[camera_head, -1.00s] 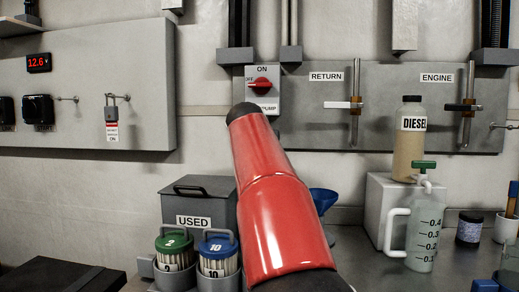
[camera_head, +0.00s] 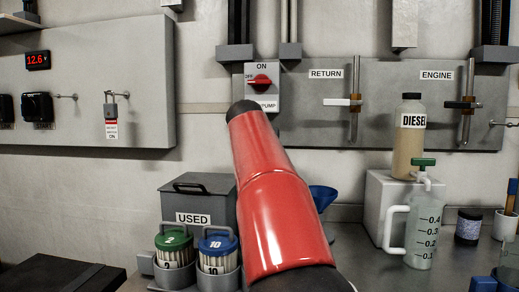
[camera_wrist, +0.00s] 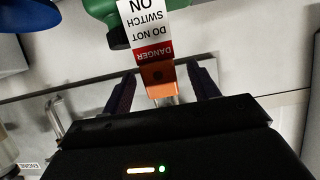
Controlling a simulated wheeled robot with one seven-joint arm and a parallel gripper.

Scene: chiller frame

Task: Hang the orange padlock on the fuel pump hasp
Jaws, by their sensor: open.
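The orange padlock (camera_wrist: 158,78) shows in the wrist view between the two fingers of my gripper (camera_wrist: 161,82). Its silvery shackle points toward the gripper body. A red and white danger tag (camera_wrist: 150,40) extends from it and reads upside down. My gripper is open, with a finger on each side of the padlock and gaps beside it. In the head view my red arm reaches toward the pump switch (camera_head: 262,82) and hides the gripper and the orange padlock. I cannot make out the fuel pump hasp or whether the shackle hangs on it.
A grey padlock (camera_head: 111,110) with a tag hangs on the left panel (camera_head: 75,130). In the wrist view, green (camera_wrist: 105,20) and blue (camera_wrist: 25,8) things lie beyond the tag.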

